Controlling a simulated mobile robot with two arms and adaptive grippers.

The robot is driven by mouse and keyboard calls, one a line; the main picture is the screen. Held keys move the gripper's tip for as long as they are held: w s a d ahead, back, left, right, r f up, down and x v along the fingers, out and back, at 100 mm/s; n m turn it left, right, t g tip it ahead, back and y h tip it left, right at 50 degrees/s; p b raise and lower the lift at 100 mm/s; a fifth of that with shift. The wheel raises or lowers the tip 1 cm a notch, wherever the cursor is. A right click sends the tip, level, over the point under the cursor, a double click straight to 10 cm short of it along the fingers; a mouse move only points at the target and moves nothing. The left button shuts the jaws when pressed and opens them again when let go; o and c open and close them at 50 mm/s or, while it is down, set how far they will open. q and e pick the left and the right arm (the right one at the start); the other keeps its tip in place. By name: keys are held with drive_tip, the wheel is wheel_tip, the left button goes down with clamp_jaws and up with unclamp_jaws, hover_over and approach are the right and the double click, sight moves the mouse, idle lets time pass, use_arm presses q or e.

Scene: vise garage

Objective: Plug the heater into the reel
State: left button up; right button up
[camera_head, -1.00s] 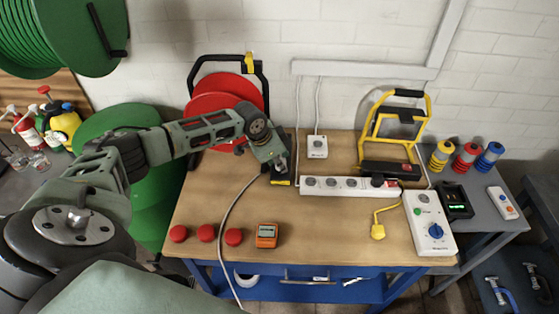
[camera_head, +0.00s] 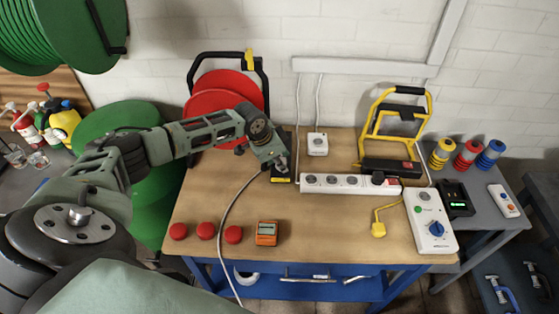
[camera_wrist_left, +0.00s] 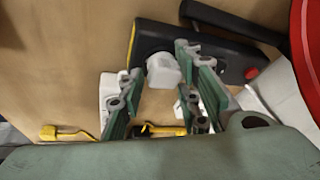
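The red reel (camera_head: 222,95) stands in a black frame at the back left of the workbench. A black block with a yellow edge (camera_head: 282,180) lies beside it; it also shows in the left wrist view (camera_wrist_left: 222,58). A white plug (camera_wrist_left: 163,70) sits at this block; how deep it is in cannot be told. My left gripper (camera_head: 279,168) is over the block, and in the wrist view its fingers (camera_wrist_left: 160,62) are spread either side of the plug, with a gap on the left. A grey cable (camera_head: 222,225) runs from there over the front edge. My right gripper is not in view.
A white power strip (camera_head: 345,184) lies right of my left gripper, with a yellow plug (camera_head: 378,229) and a white control box (camera_head: 430,222) beyond. Red buttons (camera_head: 205,231) and an orange meter (camera_head: 267,233) are in front. The middle front of the bench is clear.

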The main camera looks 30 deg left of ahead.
use_arm(q)
drive_tip(key=o, duration=0.4)
drive_tip(key=v, duration=1.2)
idle(0.3)
